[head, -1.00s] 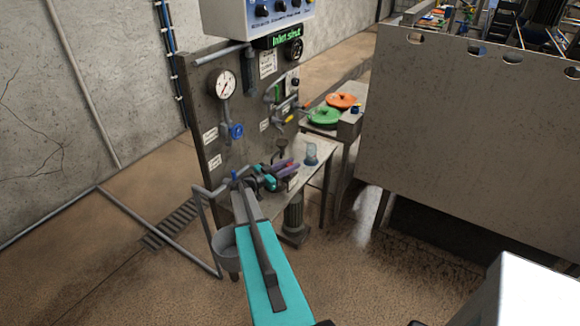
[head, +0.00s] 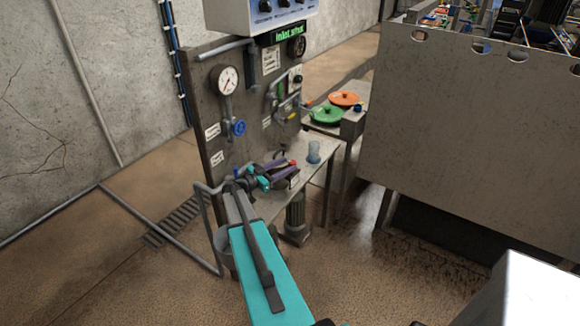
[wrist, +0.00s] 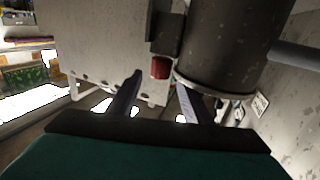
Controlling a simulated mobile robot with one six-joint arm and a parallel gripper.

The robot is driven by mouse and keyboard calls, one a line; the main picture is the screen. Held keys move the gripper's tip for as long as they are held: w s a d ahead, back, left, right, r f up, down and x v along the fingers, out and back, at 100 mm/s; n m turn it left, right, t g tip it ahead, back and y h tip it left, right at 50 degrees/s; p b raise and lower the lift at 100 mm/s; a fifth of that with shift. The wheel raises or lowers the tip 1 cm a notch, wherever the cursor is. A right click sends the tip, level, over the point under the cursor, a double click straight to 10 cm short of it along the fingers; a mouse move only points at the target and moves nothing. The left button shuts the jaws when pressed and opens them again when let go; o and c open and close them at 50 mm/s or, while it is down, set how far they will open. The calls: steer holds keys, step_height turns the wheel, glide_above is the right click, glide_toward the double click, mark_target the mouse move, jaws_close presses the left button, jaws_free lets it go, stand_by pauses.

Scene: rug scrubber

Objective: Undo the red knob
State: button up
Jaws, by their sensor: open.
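The red knob (wrist: 160,68) shows in the wrist view as a small red cylinder under a dark block, beside a large dark cylinder (wrist: 222,50). My gripper (wrist: 158,97) is open, with its two purple fingers apart and nothing between them. The knob appears just beyond the fingertips, roughly centred between them; I see no contact. In the head view my gripper (head: 291,171) is over the bench by the panel, and a small red spot, apparently the knob (head: 293,162), shows at its fingertips. Much of the dark cylinder is hidden there.
The upright panel (head: 215,105) with a pressure gauge (head: 224,80) and a blue valve handle (head: 238,128) stands behind my gripper. A clear cup (head: 313,152) is on the bench to the right. Green (head: 327,114) and orange (head: 344,99) discs lie further back.

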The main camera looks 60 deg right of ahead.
steer(key=b+v, duration=0.2)
steer(key=v, duration=0.7)
steer(key=shift+a+b, duration=0.3)
steer(key=shift+b, duration=0.1)
steer(key=shift+w, duration=0.1)
steer(key=v, duration=0.9)
steer(key=shift+p, duration=0.4)
